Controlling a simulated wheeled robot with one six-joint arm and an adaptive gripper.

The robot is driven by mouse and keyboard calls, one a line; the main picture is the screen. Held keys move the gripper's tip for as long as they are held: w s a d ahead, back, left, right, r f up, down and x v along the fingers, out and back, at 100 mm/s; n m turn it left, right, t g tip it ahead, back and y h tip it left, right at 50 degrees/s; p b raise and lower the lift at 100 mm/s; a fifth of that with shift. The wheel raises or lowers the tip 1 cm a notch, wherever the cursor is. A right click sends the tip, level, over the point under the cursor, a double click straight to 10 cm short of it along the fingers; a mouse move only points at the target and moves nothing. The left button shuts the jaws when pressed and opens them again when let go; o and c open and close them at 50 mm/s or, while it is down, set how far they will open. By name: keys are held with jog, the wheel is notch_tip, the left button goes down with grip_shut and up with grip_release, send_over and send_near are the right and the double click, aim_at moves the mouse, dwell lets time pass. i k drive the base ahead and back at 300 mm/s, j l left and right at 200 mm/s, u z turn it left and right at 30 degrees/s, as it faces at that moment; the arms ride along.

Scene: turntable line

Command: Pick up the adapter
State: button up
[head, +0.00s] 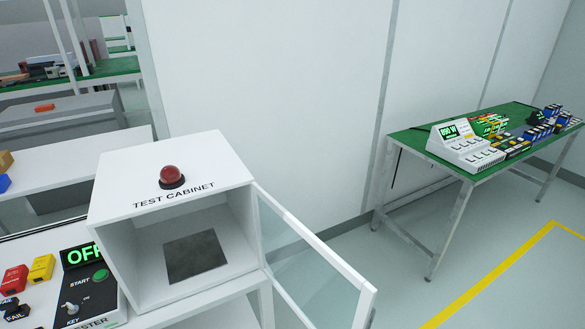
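I cannot pick out an adapter for certain in the head view. The white test cabinet (118,187) has its glass door (312,262) swung open to the right, and a dark square pad (195,255) lies inside with nothing visible on it. On the far right, a green-topped bench (414,139) carries a white device with a lit green display (452,131) and several small blue, black and white items (540,122), too small to identify. My gripper is not in view.
A tester (92,283) reading "OFF" stands left of the cabinet, beside red (14,280) and yellow (41,268) blocks and black FAIL pieces. A red dome (171,175) tops the cabinet. The open door juts forward. Floor with a yellow line (490,272) is clear before the bench.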

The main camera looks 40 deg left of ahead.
aim_at(41, 269)
jog(key=j, duration=0.35)
jog(key=k+j, duration=0.1)
jog(key=j, duration=0.2)
jog(key=j+u, duration=0.15)
jog(key=u, duration=0.25)
jog(key=j+u, duration=0.2)
jog(key=u, duration=0.2)
jog(key=j+u, duration=0.15)
jog(key=u, duration=1.3)
